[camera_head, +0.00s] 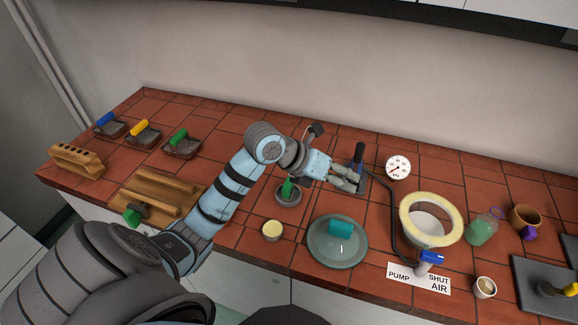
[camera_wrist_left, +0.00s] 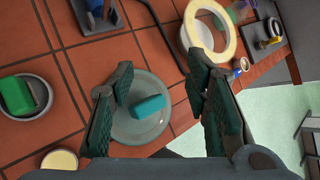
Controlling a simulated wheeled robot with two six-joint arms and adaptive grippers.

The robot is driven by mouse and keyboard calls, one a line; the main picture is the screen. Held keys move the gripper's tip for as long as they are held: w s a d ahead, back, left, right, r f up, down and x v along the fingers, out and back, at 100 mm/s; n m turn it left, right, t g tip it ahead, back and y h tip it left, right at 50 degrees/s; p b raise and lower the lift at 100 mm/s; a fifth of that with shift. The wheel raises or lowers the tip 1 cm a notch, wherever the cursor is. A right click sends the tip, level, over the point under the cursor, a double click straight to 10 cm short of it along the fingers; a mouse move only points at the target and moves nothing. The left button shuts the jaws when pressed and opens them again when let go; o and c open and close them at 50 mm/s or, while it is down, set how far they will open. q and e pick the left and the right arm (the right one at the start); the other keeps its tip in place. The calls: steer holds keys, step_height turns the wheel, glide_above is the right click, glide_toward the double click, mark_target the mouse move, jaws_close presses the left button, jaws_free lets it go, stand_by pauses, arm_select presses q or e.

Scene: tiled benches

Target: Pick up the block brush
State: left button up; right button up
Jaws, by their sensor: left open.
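No object is plainly marked as the block brush. A small green piece with a dark underside (camera_head: 134,216), brush-like, lies at the front of a wooden rack. A teal block (camera_head: 340,228) rests on a round glass plate (camera_head: 318,252); it also shows in the left wrist view (camera_wrist_left: 149,107). A green block (camera_head: 287,188) sits in a round grey dish (camera_head: 289,200), also seen in the left wrist view (camera_wrist_left: 16,95). My left gripper (camera_head: 346,178) is open and empty above the bench, behind the plate. In the left wrist view the teal block appears between its fingers, apart from them.
A cream ring (camera_head: 405,210) stands right of the plate, near a gauge (camera_head: 398,166) and a blue-handled valve (camera_head: 432,257). A wooden rack (camera_head: 152,182) and several dark trays (camera_head: 182,150) are left. A pale-topped cup (camera_head: 272,230) stands near the front edge.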

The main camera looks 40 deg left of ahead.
mark_target(288, 184)
arm_select(q)
steer(key=s+a+f+n+g+y+b, duration=0.1)
steer(key=s+a+f+n+g+y, duration=0.15)
steer(key=a+y, duration=0.85)
steer(key=a+f+h+b, duration=0.1)
steer(key=f+b, duration=0.1)
steer(key=w+a+f+h+b, duration=0.1)
steer(key=f+b, duration=0.2)
steer(key=w+a+f+n+g+h+b, duration=0.1)
steer(key=a+f+h+b, duration=0.1)
steer(key=b, duration=0.1)
steer(key=shift+f, duration=0.2)
steer(key=shift+w+a+f, duration=0.1)
steer(key=shift+w+f, duration=0.15)
steer(key=shift+f, duration=0.05)
steer(key=x, duration=0.4)
steer(key=shift+s+f, duration=0.1)
steer(key=shift+s, duration=0.2)
steer(key=shift+w+f, duration=0.15)
steer(key=shift+f, duration=0.1)
jaws_close()
